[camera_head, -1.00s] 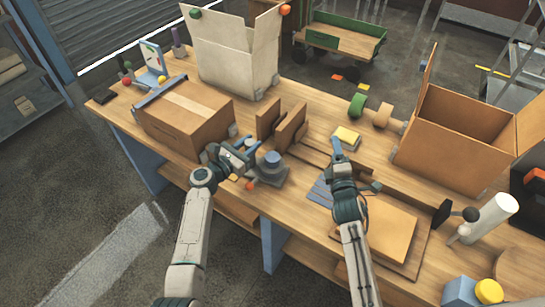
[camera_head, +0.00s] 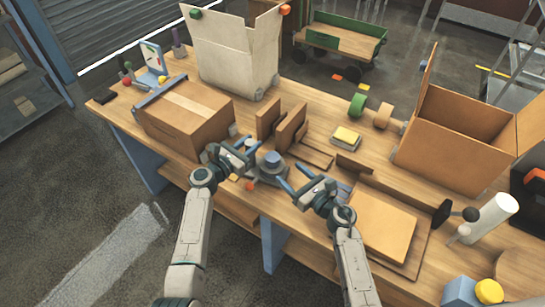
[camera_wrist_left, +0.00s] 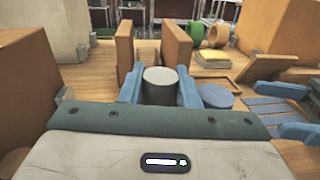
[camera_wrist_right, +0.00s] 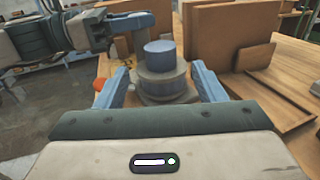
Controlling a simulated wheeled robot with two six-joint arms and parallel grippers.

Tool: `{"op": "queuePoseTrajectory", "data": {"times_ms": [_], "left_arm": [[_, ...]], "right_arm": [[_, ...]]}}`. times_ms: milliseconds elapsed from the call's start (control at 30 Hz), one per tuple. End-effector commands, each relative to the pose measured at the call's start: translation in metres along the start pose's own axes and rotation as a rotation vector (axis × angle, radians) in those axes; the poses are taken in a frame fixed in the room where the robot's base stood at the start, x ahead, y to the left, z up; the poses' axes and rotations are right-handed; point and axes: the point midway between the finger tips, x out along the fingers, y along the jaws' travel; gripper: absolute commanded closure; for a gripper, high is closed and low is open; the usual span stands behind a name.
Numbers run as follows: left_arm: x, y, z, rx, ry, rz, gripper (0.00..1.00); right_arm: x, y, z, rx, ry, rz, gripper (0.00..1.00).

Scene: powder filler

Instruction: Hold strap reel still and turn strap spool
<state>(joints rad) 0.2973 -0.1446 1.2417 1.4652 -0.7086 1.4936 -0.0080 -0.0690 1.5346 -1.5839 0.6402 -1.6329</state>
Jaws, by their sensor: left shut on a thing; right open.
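The strap reel, with a wide grey base (camera_head: 272,178), stands near the table's front edge. The blue strap spool (camera_head: 272,159) sits upright on top of it; both show in the right wrist view, spool (camera_wrist_right: 160,54) above base (camera_wrist_right: 165,88). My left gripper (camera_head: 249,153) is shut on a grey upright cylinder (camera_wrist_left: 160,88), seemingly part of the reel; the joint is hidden. A blue round top (camera_wrist_left: 215,96) shows to its right. My right gripper (camera_head: 286,177) is open at the reel's right side, its fingers pointing towards the reel and spool; contact is unclear.
A taped carton (camera_head: 187,115) stands left, a tall open box (camera_head: 235,55) behind, and an open brown box (camera_head: 450,140) right. Upright brown panels (camera_head: 290,127) stand just behind the reel. Flat cardboard (camera_head: 385,225) lies right of my right arm.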

Motion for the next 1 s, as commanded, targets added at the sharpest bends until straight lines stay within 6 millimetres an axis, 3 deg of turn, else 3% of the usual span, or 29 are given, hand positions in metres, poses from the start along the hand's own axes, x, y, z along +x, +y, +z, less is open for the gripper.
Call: {"op": "queuePoseTrajectory", "data": {"times_ms": [200, 433, 600, 900, 1000], "left_arm": [[0.000, 0.000, 0.001, 0.000, -0.001, 0.000, 1.00], [0.000, 0.000, 0.000, 0.000, -0.001, 0.000, 1.00], [0.000, 0.000, 0.000, 0.000, -0.001, 0.000, 1.00], [0.000, 0.000, 0.000, 0.000, 0.000, 0.000, 1.00], [0.000, 0.000, 0.000, 0.000, 0.000, 0.000, 1.00]], "right_arm": [[0.047, 0.000, 0.002, 0.004, -0.004, -0.001, 0.37], [0.083, 0.000, 0.002, 0.003, -0.003, -0.001, 0.37], [0.094, 0.000, 0.001, 0.003, -0.002, -0.001, 0.37], [0.096, 0.000, 0.001, 0.003, -0.002, -0.002, 0.37], [0.096, 0.000, 0.001, 0.003, -0.002, -0.002, 0.56]]}}
